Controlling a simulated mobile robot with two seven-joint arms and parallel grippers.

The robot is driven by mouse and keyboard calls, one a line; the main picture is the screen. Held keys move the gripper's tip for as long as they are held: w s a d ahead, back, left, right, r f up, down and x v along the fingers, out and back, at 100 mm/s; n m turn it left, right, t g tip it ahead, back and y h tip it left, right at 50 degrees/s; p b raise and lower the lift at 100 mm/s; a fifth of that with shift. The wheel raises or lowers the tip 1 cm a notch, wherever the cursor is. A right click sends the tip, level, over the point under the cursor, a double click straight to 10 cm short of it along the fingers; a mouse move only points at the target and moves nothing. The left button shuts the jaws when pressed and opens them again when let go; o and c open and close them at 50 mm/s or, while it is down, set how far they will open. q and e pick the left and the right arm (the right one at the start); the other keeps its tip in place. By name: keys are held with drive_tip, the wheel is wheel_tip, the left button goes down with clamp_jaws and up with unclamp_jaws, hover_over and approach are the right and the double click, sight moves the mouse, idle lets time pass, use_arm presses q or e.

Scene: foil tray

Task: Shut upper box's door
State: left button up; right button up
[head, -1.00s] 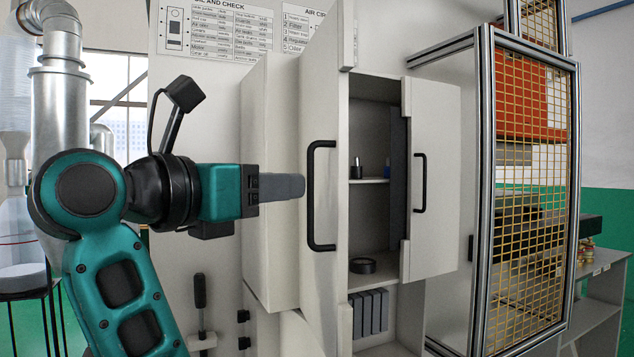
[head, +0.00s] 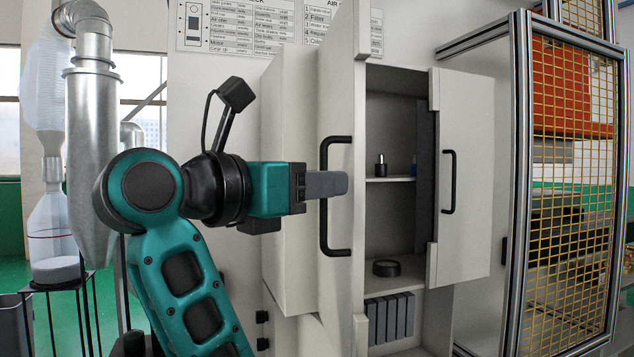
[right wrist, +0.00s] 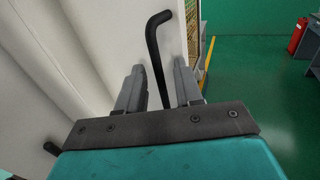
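The upper box (head: 393,90) is a pale cabinet with an open front and shelves inside. Its left door (head: 342,110) stands swung out toward me, seen nearly edge-on, with a black bar handle (head: 324,225). Its right door (head: 468,215) also stands ajar, with its own black handle (head: 445,182). My right gripper (head: 345,184) overlaps the left door's handle in the head view. In the right wrist view my right gripper (right wrist: 158,88) is open, and the black handle (right wrist: 154,45) runs between its two fingers, not visibly clamped. My left gripper is not in view.
Inside the box are a small dark bottle (head: 380,166), a black ring (head: 386,268) and grey binders (head: 390,318) below. A metal-framed yellow mesh cage (head: 572,180) stands at the right. A metal duct (head: 92,150) stands at the left. Green floor (right wrist: 245,110) is free beyond the handle.

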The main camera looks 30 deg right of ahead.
drive_tip(key=shift+c, duration=0.3)
clamp_jaws()
idle(1.0)
